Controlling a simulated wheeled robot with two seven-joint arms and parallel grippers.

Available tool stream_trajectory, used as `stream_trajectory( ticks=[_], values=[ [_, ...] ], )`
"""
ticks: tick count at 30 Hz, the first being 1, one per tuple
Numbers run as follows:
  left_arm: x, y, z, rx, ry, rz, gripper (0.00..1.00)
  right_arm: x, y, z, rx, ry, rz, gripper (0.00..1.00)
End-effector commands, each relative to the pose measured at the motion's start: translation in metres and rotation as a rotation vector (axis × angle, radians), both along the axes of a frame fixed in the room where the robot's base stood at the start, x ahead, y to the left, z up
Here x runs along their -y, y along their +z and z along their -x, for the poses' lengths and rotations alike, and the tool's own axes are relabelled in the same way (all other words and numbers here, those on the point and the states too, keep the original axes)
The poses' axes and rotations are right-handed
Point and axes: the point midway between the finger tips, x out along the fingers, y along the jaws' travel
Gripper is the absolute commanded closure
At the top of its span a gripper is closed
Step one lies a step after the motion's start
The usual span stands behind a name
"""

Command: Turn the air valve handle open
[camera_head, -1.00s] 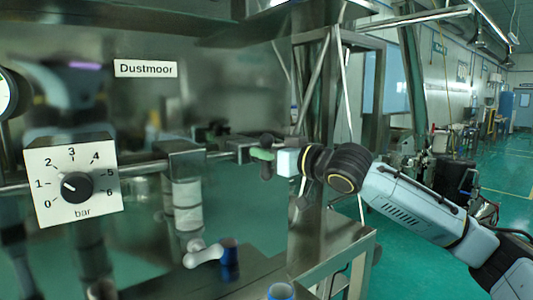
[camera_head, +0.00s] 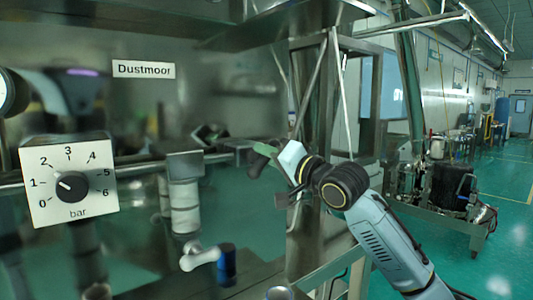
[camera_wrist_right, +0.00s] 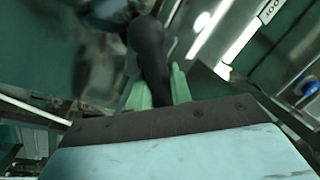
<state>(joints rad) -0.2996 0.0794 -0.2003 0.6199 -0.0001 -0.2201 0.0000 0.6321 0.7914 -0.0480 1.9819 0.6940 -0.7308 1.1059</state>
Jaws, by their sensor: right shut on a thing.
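My right gripper (camera_head: 262,158) comes in from the right and reaches the pipe beside the steel panel. Its green fingers (camera_wrist_right: 150,92) are shut on a dark handle (camera_wrist_right: 150,60), which I take to be the air valve handle, and the wrist view shows the handle running between them. The gripper is tilted. In the head view the handle is small and mostly hidden by the fingers. My left gripper is not in view.
A white dial (camera_head: 70,185) marked in bar stands at left, its pointer near 1. A horizontal pipe (camera_head: 135,159) runs along the panel. A white lever with a blue end (camera_head: 226,262) is below. A steel post (camera_head: 312,120) stands close behind my gripper.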

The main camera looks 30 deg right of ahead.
Motion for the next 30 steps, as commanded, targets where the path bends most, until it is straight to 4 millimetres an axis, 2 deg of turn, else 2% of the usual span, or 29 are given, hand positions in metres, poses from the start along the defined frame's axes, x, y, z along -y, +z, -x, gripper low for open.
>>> stream_trajectory(
  ticks=[18,30],
  values=[
    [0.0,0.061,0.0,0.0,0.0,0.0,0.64,0.003,-0.003,0.0,-0.047,-0.001,-0.551,1.0],
    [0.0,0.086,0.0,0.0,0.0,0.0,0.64,0.003,-0.007,0.0,-0.057,-0.001,-0.725,1.0]
  ],
)
